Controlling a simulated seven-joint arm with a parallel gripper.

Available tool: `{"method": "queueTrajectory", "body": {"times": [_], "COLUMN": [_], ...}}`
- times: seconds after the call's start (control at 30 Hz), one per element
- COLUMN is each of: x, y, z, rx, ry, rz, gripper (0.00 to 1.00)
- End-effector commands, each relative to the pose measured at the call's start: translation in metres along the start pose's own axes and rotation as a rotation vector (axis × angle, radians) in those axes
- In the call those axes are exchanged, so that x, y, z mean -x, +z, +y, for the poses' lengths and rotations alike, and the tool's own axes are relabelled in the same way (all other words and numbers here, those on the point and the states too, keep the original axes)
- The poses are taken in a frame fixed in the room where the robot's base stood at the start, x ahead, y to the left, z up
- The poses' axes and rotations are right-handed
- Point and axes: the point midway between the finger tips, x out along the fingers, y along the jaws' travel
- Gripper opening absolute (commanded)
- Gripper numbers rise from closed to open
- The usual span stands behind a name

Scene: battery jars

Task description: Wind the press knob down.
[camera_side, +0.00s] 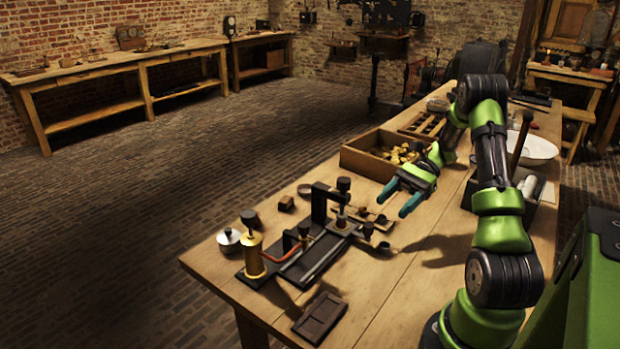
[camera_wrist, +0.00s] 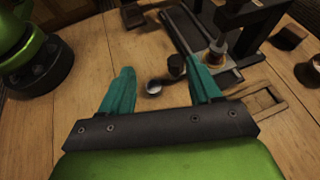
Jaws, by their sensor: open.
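The press, a black upright frame (camera_side: 319,204), stands on the dark rail base near the middle of the table in the side view. Its dark round knob (camera_side: 343,184) is at the top, above a post with a brass-coloured part. In the wrist view the press frame (camera_wrist: 252,14) is at the upper right, partly cut off by the edge. My gripper (camera_side: 399,199) is open and empty, to the right of the press and apart from the knob. Its two teal fingers (camera_wrist: 157,66) are spread in the wrist view, with bare wood and small items beyond them.
A wooden box (camera_side: 372,158) of brass pieces lies behind the press. A brass cylinder (camera_side: 252,254) stands on the base's left end. A small dark cup (camera_side: 382,220) lies near my gripper. A dark wooden tray (camera_side: 320,318) lies in front. Bare tabletop is at the front right.

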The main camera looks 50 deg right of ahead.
Motion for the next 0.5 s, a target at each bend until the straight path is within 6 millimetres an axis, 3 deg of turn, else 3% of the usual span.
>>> {"method": "queueTrajectory", "body": {"times": [0.5], "x": [-0.046], "y": [0.056], "z": [0.013], "rx": [0.34], "ry": [0.236], "rz": [0.439], "gripper": [0.63]}}
